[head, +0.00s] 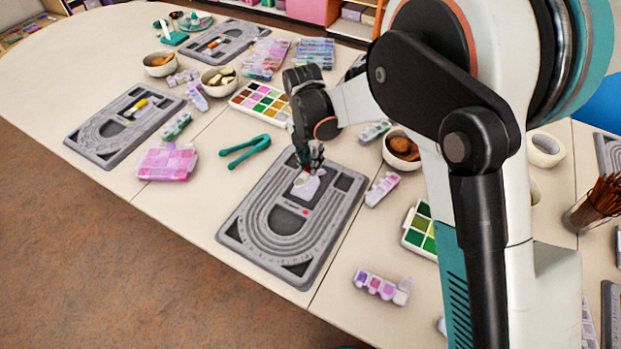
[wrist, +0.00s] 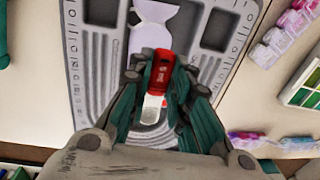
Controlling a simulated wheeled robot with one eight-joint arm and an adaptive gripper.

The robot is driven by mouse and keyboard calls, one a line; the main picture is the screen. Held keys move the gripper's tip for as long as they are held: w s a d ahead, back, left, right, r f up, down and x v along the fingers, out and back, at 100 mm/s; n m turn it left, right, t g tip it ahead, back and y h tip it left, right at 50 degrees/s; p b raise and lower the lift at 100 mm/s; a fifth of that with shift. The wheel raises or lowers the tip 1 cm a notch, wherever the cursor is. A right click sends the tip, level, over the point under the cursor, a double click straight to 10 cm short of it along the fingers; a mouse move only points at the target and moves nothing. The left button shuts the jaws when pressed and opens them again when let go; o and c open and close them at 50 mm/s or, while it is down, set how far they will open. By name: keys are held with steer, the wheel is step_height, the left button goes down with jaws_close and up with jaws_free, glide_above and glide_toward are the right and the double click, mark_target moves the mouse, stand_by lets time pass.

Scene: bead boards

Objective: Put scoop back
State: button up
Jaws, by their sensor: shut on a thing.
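A red-handled piece with a pale metallic end, which I take to be the scoop (wrist: 162,72), sits between my fingers in the wrist view. My gripper (wrist: 160,88) is shut on it. In the head view my gripper (head: 309,165) points down over the upper part of the nearest grey bead board (head: 245,222), and its fingers largely hide the scoop. The board also shows in the wrist view (wrist: 225,60). A flat lilac piece (head: 306,187) lies on the board beneath my gripper; it also shows in the wrist view (wrist: 150,25). Whether the scoop touches the board is unclear.
Teal pliers or tongs (head: 245,150) lie left of the board. A brown-filled bowl (head: 401,150) and lilac bead boxes (head: 382,188) stand close on its right. A colour-filled bead tray (head: 260,101) is behind. Another board (head: 95,150) lies further left.

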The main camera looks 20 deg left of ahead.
mark_target(311, 184)
steer(key=shift+f+b, duration=0.85)
steer(key=shift+f, duration=2.05)
steer(key=shift+f+b, duration=0.45)
steer(key=shift+f, duration=0.1)
steer(key=shift+f, duration=0.1)
steer(key=o, duration=0.8)
steer(key=r+p, duration=0.1)
steer(key=r, duration=0.3)
steer(key=r+p, duration=0.2)
steer(key=r, duration=0.3)
steer(key=a+r+p, duration=0.1)
steer(key=r+p, duration=0.1)
steer(key=r, duration=0.2)
steer(key=shift+r, duration=0.15)
steer(key=shift+d, duration=0.1)
